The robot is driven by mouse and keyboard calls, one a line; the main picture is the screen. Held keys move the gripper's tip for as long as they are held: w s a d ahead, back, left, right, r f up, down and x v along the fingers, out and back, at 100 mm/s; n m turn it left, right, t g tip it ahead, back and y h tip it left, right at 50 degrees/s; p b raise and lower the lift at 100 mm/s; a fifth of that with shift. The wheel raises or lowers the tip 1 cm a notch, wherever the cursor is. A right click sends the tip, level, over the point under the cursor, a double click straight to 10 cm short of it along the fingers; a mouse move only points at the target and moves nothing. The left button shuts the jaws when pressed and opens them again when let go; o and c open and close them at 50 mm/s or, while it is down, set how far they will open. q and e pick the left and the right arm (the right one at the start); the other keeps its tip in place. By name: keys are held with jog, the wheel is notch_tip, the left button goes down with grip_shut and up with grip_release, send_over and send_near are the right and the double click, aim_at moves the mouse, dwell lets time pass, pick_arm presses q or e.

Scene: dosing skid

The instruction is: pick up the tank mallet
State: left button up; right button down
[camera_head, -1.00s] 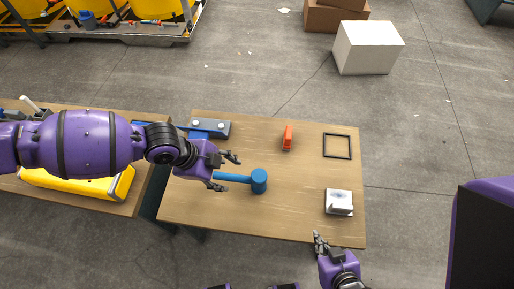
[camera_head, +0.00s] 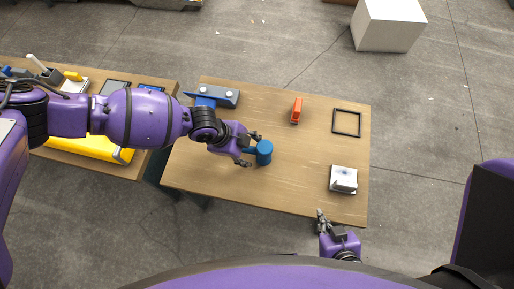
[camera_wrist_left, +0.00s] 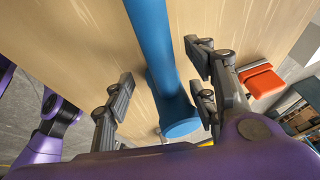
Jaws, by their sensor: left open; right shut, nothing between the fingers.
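My left gripper (camera_head: 251,149) is open, right beside the mallet head. In the left wrist view a blue length of the mallet (camera_wrist_left: 152,45) runs between the open fingers of my left gripper (camera_wrist_left: 160,80), with no clear grip on it. My right gripper (camera_head: 322,222) is shut and empty at the table's front right edge.
On the table (camera_head: 215,180) are an orange-red object (camera_head: 296,110), a black square frame (camera_head: 334,122), a silver-white block (camera_head: 343,179) and a grey-blue fixture (camera_head: 222,97). A second table with a yellow case (camera_head: 90,150) stands at left. A white box (camera_head: 388,25) is on the floor.

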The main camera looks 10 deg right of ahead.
pick_arm(q)
jog(key=shift+d+f, duration=0.3)
jog(key=shift+f, duration=0.35)
jog(key=c, duration=0.8)
jog(key=shift+s, duration=0.1)
grip_shut()
jog(key=shift+f, duration=0.1)
jog(key=shift+s+a, duration=0.1)
